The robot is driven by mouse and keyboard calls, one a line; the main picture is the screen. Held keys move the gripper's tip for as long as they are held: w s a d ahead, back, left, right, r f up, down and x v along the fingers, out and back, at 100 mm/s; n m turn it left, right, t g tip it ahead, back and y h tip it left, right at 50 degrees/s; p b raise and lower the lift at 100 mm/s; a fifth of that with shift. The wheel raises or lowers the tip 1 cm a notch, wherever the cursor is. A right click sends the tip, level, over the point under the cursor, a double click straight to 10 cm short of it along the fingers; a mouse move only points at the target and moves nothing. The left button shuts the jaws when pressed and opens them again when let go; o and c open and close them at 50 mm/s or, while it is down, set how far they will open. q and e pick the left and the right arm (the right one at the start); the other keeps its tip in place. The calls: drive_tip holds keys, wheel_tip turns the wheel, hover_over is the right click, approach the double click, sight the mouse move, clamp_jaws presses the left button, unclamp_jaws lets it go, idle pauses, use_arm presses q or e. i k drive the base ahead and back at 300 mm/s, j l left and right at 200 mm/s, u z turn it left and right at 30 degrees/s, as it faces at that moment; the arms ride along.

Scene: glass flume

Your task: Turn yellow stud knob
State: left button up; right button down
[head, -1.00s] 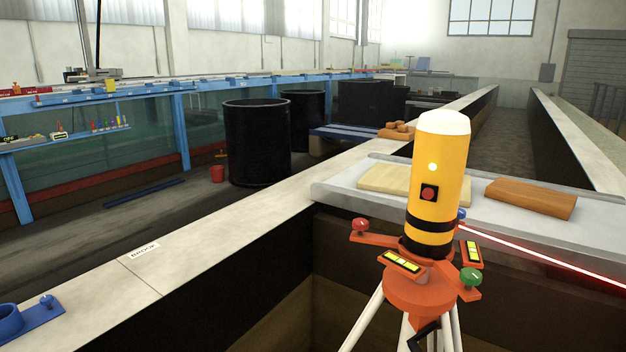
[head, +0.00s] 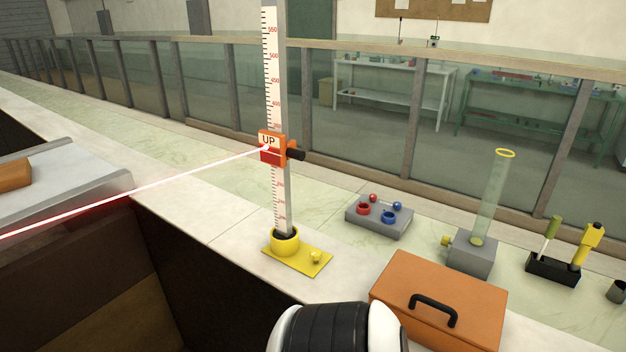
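A small yellow knob (head: 316,257) stands on the yellow base plate (head: 297,262) of an upright measuring staff (head: 272,80). The staff stands in a yellow round socket (head: 285,241) at the plate's left end. Another small yellow knob (head: 446,241) sticks out of the left side of a grey block (head: 472,256) that holds a clear tube; I cannot tell from the view which of the two is the stud knob. Neither gripper shows. A black and white link of one of my arms shows at the bottom edge, in front of the yellow plate.
An orange slider (head: 271,150) marked "UP" sits on the staff, with a red laser line reaching it. An orange case (head: 438,305) stands right of the yellow plate. A grey box with red and blue knobs (head: 379,216) lies behind. A deep channel opens at left.

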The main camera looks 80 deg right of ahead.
sight(316, 256)
drive_tip(key=z, duration=2.3)
drive_tip(key=k+l, duration=0.05)
